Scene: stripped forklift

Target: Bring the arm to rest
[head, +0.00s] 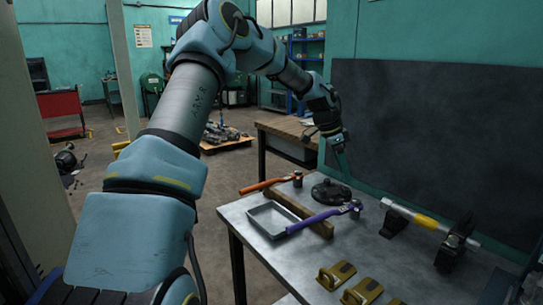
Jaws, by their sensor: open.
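My arm reaches from the lower left up and over to the right in the head view. My gripper (343,168) points down above the back of the metal workbench (245,224). It is open, and nothing shows between its fingers, which are small and partly merged with the background. A black round part (331,192) lies on the bench just below it. I cannot tell whether the fingertips touch that part.
An orange-handled tool (268,185) and a purple-handled tool (318,219) rest on a wooden bar (300,208) near a grey tray (272,220). A yellow-banded rod (427,221) lies across black supports. Brass brackets (337,274) lie in front. A dark panel (440,140) stands behind.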

